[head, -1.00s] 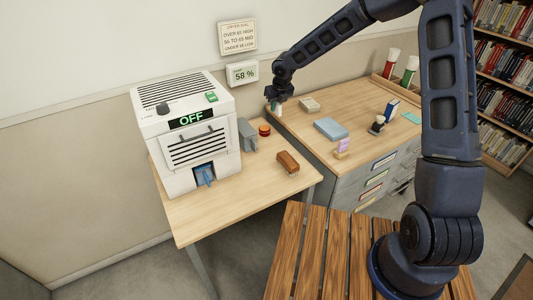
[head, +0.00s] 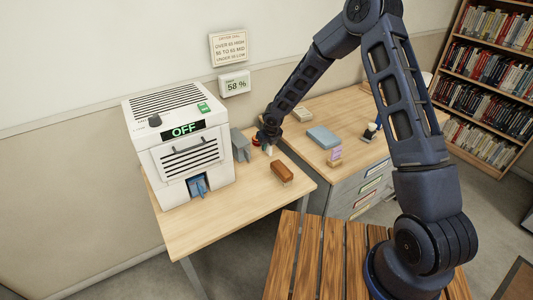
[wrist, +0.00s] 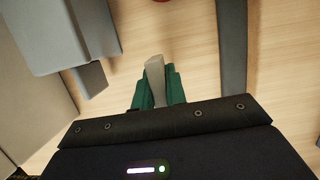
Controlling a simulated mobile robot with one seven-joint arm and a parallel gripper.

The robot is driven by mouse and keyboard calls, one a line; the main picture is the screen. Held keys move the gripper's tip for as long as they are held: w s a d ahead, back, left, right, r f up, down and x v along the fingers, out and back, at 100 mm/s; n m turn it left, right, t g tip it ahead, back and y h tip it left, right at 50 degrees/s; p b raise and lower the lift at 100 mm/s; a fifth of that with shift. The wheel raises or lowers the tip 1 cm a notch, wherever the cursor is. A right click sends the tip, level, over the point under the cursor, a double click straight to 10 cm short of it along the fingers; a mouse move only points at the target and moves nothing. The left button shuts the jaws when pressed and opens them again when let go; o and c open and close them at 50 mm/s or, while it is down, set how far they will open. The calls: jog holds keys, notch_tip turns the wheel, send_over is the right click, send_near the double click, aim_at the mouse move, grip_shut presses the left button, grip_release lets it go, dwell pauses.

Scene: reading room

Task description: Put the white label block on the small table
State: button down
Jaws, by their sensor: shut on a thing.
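My gripper (head: 267,143) is over the right back part of the small light-wood table (head: 222,215), close to the grey box and the red round item. In the wrist view its green fingers (wrist: 156,88) are shut on the pale white label block (wrist: 154,72), which stands up between them. The lower end of the block shows as a small whitish spot under the gripper in the head view (head: 268,151). I cannot tell whether the block touches the tabletop.
The white machine reading OFF (head: 180,145) stands left on the table. A grey box (head: 241,145), a red round item (head: 256,141) and a brown brush-like block (head: 282,173) surround the gripper. The table's front is clear. A desk with drawers (head: 305,149) adjoins at right.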

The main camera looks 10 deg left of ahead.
aim_at(267, 152)
jog(key=shift+f, duration=2)
jog(key=shift+f, duration=0.15)
jog(key=c, duration=1.4)
grip_release()
jog(key=shift+c, duration=0.2)
jog(key=v, duration=1.2)
jog(key=shift+r, duration=0.2)
